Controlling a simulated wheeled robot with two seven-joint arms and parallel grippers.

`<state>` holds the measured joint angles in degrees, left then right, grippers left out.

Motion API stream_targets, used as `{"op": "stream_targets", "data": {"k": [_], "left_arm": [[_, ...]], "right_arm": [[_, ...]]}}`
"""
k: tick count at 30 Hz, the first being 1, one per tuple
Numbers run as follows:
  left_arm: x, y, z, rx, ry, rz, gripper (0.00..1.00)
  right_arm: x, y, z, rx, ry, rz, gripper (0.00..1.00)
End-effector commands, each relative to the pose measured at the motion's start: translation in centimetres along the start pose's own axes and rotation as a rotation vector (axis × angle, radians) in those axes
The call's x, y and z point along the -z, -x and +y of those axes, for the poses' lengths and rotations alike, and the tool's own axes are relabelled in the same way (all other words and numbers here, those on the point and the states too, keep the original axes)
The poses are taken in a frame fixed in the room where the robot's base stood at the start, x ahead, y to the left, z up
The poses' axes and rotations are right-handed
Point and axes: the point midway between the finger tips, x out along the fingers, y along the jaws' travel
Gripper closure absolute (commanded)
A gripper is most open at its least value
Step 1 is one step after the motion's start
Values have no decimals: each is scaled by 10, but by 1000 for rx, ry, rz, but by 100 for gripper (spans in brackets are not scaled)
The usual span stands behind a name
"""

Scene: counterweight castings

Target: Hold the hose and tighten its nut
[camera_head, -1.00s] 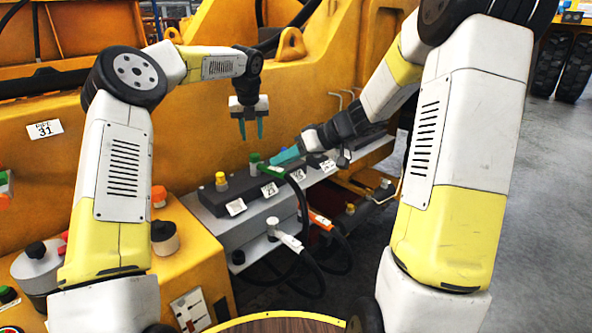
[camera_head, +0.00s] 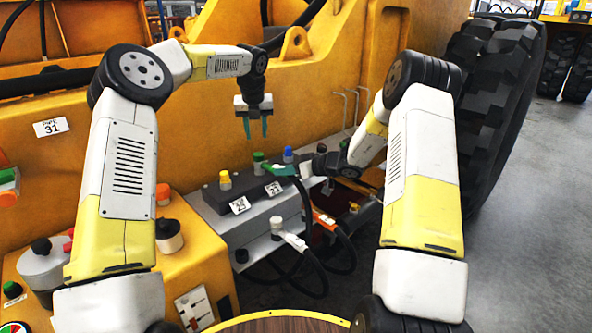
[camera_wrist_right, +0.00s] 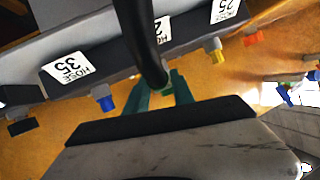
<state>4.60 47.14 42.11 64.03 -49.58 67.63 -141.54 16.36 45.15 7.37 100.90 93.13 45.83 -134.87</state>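The black hose with the green end (camera_head: 304,200) arches up from below to the front of the grey valve block (camera_head: 210,199). My right gripper (camera_head: 283,169) reaches in from the right, its teal fingers at the green end. In the right wrist view, the green nut (camera_wrist_right: 167,86) sits between the fingers and they appear shut on it; the hose partly covers them. Whether the end is seated on a port cannot be told. The green port (camera_head: 258,160) stands behind. My left gripper (camera_head: 255,125) points down above it, open and empty, fingers apart.
Yellow (camera_head: 225,180) and blue (camera_head: 288,154) ports flank the green one. A white-ended hose (camera_head: 290,240) and an orange-ended hose (camera_head: 323,218) hang below the block. The yellow machine wall (camera_head: 330,90) rises behind. A large tyre (camera_head: 495,110) stands at the right.

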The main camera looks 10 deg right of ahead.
Motion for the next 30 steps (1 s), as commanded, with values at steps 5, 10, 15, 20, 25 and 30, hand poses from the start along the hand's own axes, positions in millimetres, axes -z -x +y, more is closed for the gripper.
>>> {"op": "stream_targets", "data": {"k": [5, 10, 15, 20, 25, 30], "left_arm": [[0, 0, 0, 0, 0, 0, 64], [0, 0, 0, 0, 0, 0, 64], [0, 0, 0, 0, 0, 0, 64], [0, 0, 0, 0, 0, 0, 64], [0, 0, 0, 0, 0, 0, 64], [0, 0, 0, 0, 0, 0, 64]], "right_arm": [[0, -32, 0, 1, 1, 0, 71], [0, -49, 0, 0, 1, -1, 71], [0, -56, 0, 0, 0, -1, 71], [0, -56, 0, 0, 0, -1, 71], [0, -56, 0, 0, 0, 0, 90], [0, -55, 0, 0, 1, 0, 100]]}}
